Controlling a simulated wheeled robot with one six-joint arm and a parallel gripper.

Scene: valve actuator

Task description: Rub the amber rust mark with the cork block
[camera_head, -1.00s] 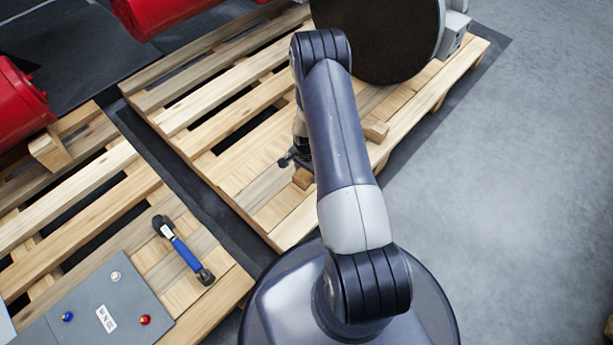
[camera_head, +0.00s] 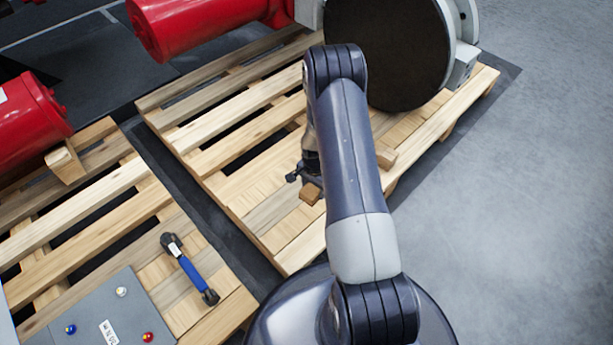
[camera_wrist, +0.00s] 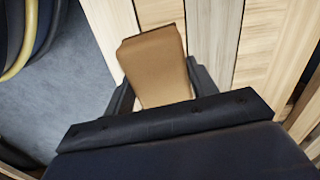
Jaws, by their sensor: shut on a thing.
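The cork block (camera_wrist: 155,68) is brown and box-shaped. In the wrist view it sits between the two dark fingers of my gripper (camera_wrist: 160,85), which is shut on it. In the head view the cork block (camera_head: 311,193) shows just left of my arm, over the planks of the right-hand pallet. My gripper (camera_head: 303,178) is partly hidden behind my arm there. I cannot tell whether the block touches the wood. I see no amber rust mark in either view.
A red cylinder with a large dark disc (camera_head: 388,50) stands on the right-hand pallet (camera_head: 232,158). A blue-handled tool (camera_head: 190,268) and a grey panel with coloured knobs (camera_head: 95,310) lie on the left pallet. Another red cylinder (camera_head: 28,118) is at left. Grey floor is clear at right.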

